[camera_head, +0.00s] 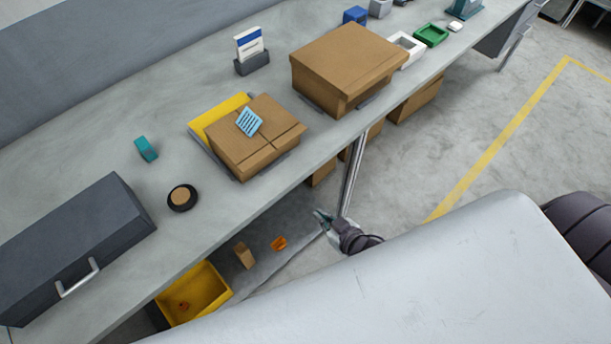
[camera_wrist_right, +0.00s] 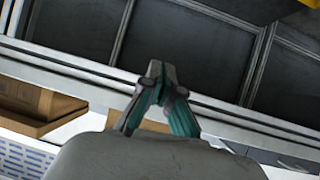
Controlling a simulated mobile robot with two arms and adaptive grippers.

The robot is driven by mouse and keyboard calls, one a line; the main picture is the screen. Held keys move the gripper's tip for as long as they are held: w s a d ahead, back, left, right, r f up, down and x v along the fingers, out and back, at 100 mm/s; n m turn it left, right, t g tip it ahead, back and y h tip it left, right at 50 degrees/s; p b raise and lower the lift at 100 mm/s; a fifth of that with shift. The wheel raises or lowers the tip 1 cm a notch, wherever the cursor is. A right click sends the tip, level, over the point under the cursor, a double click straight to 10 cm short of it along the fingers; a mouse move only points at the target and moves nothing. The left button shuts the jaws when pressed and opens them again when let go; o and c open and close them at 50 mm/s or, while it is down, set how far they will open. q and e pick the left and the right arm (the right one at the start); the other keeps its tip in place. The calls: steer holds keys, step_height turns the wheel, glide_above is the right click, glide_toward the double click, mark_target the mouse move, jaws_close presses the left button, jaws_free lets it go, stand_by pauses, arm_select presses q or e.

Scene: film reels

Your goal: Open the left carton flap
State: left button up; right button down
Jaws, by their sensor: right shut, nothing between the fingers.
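A small brown carton (camera_head: 232,147) stands on the workbench with its top flaps closed and a seam across them. A blue striped card (camera_head: 249,122) lies on its top. A larger brown carton (camera_head: 348,60) stands farther back, its top also closed. My right gripper (camera_head: 322,222) is in front of the bench's front edge, apart from both cartons. In the right wrist view its fingertips (camera_wrist_right: 160,72) meet with nothing between them. Brown cardboard (camera_wrist_right: 35,105) shows at the left there; I cannot tell which box it is. My left gripper is out of view.
A yellow folder-like sheet (camera_head: 212,112) lies behind the small carton. A black round reel (camera_head: 182,197), a teal block (camera_head: 146,149) and a dark grey case (camera_head: 75,235) are nearby. A yellow bin (camera_head: 205,290) sits below the bench, and a metal leg (camera_head: 353,175) stands near my right gripper.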

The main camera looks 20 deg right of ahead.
steer(key=w+a+r+t+y, duration=0.2)
steer(key=a+r+t+y, duration=0.15)
steer(key=r, duration=1.25)
steer(key=shift+n+g+h, duration=0.25)
steer(key=shift+n+h, duration=0.1)
steer(key=shift+n, duration=0.05)
steer(key=w+a, duration=0.1)
steer(key=w+f+b, duration=0.1)
steer(key=w, duration=0.1)
steer(key=w+a+f+b, duration=0.1)
steer(key=shift+w+a+f, duration=0.2)
steer(key=shift+w+a, duration=0.05)
steer(key=shift+a, duration=0.1)
steer(key=shift+r+x, duration=0.2)
steer(key=shift+x, duration=0.7)
steer(key=shift+r+x, duration=0.2)
steer(key=shift+x, duration=0.75)
steer(key=shift+r+x, duration=0.2)
steer(key=shift+x, duration=0.7)
steer(key=shift+p, duration=0.3)
steer(key=shift+r, duration=0.1)
